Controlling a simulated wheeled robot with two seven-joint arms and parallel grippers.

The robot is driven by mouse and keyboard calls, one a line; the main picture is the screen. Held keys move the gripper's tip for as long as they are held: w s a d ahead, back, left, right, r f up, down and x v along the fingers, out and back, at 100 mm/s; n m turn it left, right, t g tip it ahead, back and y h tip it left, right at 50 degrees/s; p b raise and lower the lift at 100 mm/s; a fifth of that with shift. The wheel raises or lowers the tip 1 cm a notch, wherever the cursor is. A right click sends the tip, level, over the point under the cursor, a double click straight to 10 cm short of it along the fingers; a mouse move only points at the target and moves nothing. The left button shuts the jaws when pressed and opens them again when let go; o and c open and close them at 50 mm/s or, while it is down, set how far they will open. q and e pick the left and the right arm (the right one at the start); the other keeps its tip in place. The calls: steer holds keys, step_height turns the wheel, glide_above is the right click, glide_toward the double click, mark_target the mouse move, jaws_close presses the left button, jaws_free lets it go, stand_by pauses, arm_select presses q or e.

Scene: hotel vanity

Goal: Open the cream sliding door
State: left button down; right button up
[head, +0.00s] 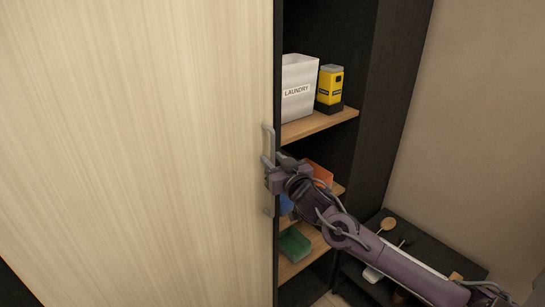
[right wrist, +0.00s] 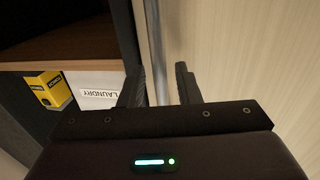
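The cream sliding door (head: 140,150) fills the left of the head view, with light wood grain. Its grey vertical bar handle (head: 268,132) is near the door's right edge. My right gripper (head: 268,166) is at the handle, reaching in from the lower right. In the right wrist view the handle bar (right wrist: 158,45) runs between the two dark fingers of my right gripper (right wrist: 160,80). The fingers are apart, with a gap visible on both sides of the bar. The cream door (right wrist: 250,50) lies on the right there. My left gripper is not in view.
The open dark cabinet holds wooden shelves (head: 320,122) with a white laundry box (head: 298,88), a yellow and black container (head: 330,88), an orange bin (head: 320,172) and a green bin (head: 294,244). A low dark rack (head: 425,250) stands at lower right beside the beige wall.

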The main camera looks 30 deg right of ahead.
steer(key=shift+w, duration=0.45)
jaws_close()
steer(key=shift+a, duration=0.1)
